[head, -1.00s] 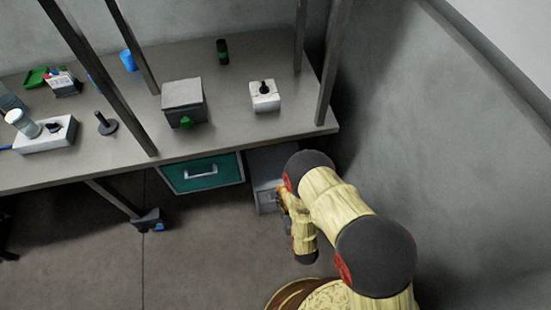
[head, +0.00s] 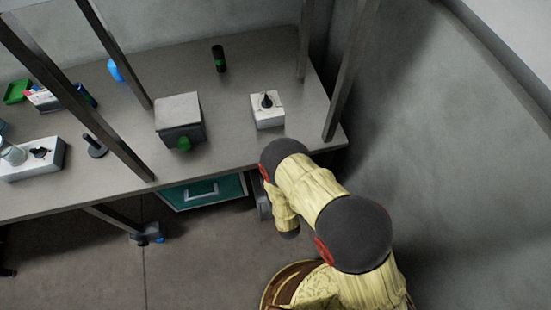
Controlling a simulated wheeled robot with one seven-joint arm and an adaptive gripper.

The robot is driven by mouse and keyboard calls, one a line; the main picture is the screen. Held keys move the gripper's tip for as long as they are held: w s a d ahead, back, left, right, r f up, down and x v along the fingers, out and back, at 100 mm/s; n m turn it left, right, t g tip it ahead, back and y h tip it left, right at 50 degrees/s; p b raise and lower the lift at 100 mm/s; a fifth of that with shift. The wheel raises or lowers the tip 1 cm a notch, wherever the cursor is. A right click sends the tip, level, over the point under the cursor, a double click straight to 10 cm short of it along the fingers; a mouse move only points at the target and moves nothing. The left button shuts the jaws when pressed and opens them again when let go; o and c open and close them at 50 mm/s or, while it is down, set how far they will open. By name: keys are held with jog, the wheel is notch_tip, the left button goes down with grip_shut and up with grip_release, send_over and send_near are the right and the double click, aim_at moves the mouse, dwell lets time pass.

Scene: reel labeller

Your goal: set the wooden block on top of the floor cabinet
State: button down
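The floor cabinet (head: 263,207) is grey and stands on the floor under the right end of the bench. Only a narrow strip of it shows; my arm and the bench hide the rest, including its top. I cannot see the wooden block in the head view. My gripper is not visible; my arm's upper links bend over in front of the cabinet and hide what lies beyond them. Whether the gripper holds anything does not show.
The grey bench (head: 235,140) has dark upright posts. A teal drawer (head: 178,197) hangs under it, left of the cabinet. A grey box (head: 178,112) and a white block with a black knob (head: 267,115) stand on top.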

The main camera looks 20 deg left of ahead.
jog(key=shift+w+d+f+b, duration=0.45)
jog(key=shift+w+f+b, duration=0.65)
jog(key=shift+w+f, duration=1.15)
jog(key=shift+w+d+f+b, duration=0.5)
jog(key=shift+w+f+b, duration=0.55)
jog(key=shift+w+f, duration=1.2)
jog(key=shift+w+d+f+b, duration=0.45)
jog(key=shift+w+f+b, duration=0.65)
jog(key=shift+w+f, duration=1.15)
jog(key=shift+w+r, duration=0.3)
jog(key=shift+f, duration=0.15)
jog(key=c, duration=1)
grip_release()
